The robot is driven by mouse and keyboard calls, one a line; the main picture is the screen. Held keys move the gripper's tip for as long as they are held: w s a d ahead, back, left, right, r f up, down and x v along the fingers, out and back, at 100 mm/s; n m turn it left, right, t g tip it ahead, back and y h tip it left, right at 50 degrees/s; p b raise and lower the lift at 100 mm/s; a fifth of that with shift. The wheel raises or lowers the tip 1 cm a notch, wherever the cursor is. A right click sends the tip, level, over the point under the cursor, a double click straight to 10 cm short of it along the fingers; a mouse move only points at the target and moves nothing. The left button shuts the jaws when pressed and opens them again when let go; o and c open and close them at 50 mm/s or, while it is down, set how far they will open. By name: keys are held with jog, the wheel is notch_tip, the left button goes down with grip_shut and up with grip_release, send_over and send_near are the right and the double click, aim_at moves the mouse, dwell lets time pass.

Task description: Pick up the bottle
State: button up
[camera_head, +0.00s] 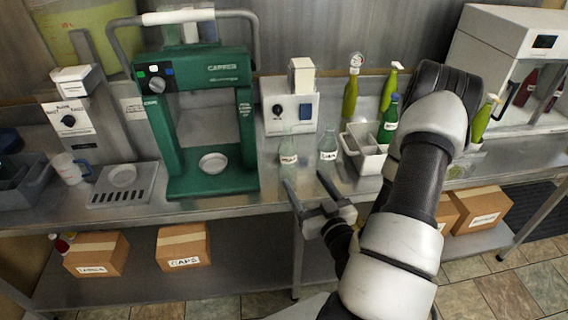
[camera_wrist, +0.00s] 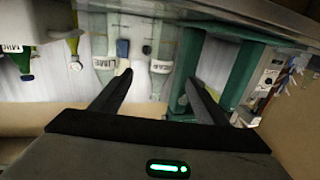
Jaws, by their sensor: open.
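Two clear labelled bottles stand upright on the steel counter: a left one (camera_head: 288,152) and a right one (camera_head: 328,147). I cannot tell which one the task means. My gripper (camera_head: 306,180) is open and empty near the counter's front edge, its fingers pointing towards them. In the wrist view, which looks inverted, the left bottle (camera_wrist: 161,65) shows between the fingertips (camera_wrist: 158,78) but beyond them. The right bottle (camera_wrist: 105,62), labelled LIME, is beside the left finger. Neither bottle seems touched. A green bottle (camera_head: 388,120) stands further right, also in the wrist view (camera_wrist: 20,45).
A green capping machine (camera_head: 245,150) stands close left of the clear bottles. A pale bin (camera_head: 352,150) is close on their right, near several green bottles. A white box with a dial (camera_head: 290,112) is behind. Cardboard boxes (camera_head: 183,246) sit on the lower shelf.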

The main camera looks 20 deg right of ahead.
aim_at(291, 161)
jog(key=w+b, duration=0.4)
jog(key=w, duration=0.1)
jog(key=shift+d+f, duration=0.2)
jog(key=shift+f, duration=0.2)
jog(key=w+b, duration=0.2)
jog(key=b, duration=0.6)
jog(key=w+b, duration=0.2)
jog(key=b, duration=0.2)
jog(key=shift+d, duration=0.1)
jog(key=shift+w+r+b, duration=0.1)
jog(key=shift+w+b, duration=0.15)
jog(key=shift+b, duration=0.45)
jog(key=shift+w+r+p, duration=0.25)
jog(key=shift+w+p, duration=0.05)
jog(key=shift+w, duration=0.9)
jog(key=w, duration=0.5)
jog(key=shift+w+d+f+b, duration=0.1)
jog(key=shift+d+b, duration=0.05)
jog(key=shift+b, duration=0.25)
